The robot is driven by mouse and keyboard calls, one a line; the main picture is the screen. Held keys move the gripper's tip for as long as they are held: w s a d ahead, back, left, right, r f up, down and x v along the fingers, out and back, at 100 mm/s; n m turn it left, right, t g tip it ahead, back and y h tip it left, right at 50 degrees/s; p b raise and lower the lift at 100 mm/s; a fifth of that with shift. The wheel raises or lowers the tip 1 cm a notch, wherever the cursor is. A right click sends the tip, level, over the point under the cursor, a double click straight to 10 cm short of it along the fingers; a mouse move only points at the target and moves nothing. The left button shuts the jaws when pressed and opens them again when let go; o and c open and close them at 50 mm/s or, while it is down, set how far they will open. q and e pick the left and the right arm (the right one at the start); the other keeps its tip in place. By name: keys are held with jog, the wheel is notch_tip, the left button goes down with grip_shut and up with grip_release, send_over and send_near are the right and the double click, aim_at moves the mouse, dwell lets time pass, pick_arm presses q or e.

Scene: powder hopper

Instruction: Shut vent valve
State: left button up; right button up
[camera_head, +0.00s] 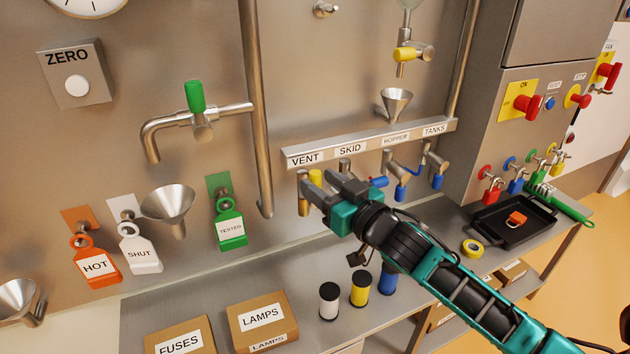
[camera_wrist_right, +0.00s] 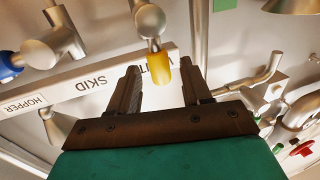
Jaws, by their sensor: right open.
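The vent valve (camera_head: 316,177) has a yellow handle and sits below the VENT label on the manifold rail. In the right wrist view its yellow handle (camera_wrist_right: 161,71) extends from a round silver body and appears between the two fingers. My right gripper (camera_head: 322,187) is open, with its fingers up close to the valve. In the wrist view the gripper (camera_wrist_right: 163,82) shows a gap on both sides of the handle. I cannot tell whether a finger touches it. The gripper partly covers the valve in the head view. My left gripper is not in view.
The rail (camera_head: 369,143) also carries SKID, HOPPER and TANKS valves close to the right, with blue handles (camera_head: 400,192) showing. A vertical pipe (camera_head: 259,120) stands just left. Below are small spools (camera_head: 359,289), boxes (camera_head: 262,319) and a black tray (camera_head: 510,232) on the bench.

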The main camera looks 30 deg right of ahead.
jog(key=shift+w+a, duration=0.2)
jog(key=shift+w, duration=1.1)
jog(key=shift+c, duration=0.4)
grip_shut()
